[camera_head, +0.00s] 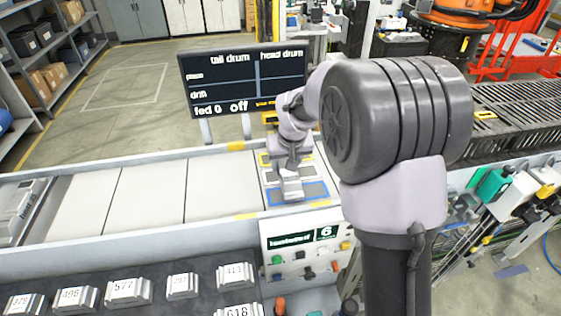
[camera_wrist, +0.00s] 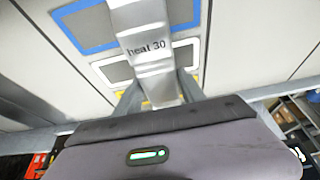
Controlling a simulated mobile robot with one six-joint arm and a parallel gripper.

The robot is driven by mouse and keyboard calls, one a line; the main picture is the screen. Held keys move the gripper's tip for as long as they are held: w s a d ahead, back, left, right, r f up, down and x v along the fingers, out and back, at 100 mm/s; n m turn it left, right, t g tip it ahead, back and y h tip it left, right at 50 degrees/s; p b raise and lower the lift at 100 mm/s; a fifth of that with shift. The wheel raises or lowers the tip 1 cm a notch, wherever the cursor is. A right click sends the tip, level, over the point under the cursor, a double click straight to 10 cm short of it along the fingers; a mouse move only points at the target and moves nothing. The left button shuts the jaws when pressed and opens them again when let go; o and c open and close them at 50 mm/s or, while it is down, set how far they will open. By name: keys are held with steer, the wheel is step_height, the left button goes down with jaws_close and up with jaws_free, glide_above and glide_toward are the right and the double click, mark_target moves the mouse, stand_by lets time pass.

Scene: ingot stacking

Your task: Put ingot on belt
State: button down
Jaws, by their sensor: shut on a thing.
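My gripper (camera_head: 291,160) reaches down over the belt (camera_head: 145,195), a row of pale grey slats. It is shut on a silver-grey ingot (camera_head: 292,188). In the wrist view the gripper (camera_wrist: 158,92) has one finger on each side of the ingot (camera_wrist: 145,35), whose label reads "heat 30". I cannot tell whether the ingot touches the belt.
Several numbered ingots (camera_head: 129,291) lie on a dark surface at the front left. A control panel (camera_head: 305,250) showing "6" stands in front of the belt. A black display board (camera_head: 243,80) reading "fed 0 off" stands behind it.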

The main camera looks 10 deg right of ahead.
steer(key=shift+w+f, duration=0.1)
steer(key=shift+f, duration=0.5)
steer(key=shift+r, duration=0.15)
steer(key=c, duration=0.7)
jaws_free()
